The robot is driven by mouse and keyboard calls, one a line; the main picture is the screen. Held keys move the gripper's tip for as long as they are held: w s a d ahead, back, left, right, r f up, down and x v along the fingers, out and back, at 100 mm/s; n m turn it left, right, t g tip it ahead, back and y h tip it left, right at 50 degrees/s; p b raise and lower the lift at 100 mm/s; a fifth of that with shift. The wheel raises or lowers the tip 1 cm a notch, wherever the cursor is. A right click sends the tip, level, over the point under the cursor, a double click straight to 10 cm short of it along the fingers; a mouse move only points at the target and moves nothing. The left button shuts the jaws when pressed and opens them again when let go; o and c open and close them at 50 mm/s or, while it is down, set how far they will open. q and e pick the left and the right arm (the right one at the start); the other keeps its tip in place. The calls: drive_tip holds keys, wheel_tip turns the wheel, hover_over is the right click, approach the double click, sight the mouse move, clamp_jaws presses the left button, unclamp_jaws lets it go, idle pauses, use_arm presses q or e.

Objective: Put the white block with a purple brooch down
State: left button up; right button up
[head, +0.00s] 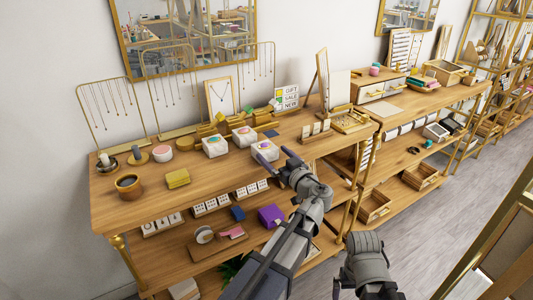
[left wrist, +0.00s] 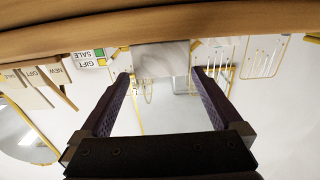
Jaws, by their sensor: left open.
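The white block with a purple brooch (head: 265,148) sits on the wooden top shelf, in front of my left gripper (head: 276,160). Part of it is hidden by the gripper, and its brooch is hard to make out. In the left wrist view, which is upside down, a pale block face (left wrist: 162,60) shows between the fingertips, with a gap on each side. My left gripper (left wrist: 161,78) is open and the block rests on the shelf. My right gripper is not in view; only part of my right arm shows at the bottom.
Two other white blocks with coloured brooches, one at the left (head: 215,147) and one behind (head: 244,136), stand close by. A sign (head: 287,99) and necklace stands are behind. A gold tray (head: 350,121) lies right. The shelf front between the yellow box (head: 178,179) and gripper is clear.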

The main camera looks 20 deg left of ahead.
sight(265, 146)
use_arm(q)
drive_tip(key=shift+x, duration=2.9)
drive_tip(key=shift+s+a, duration=0.1)
drive_tip(key=shift+s, duration=0.05)
clamp_jaws()
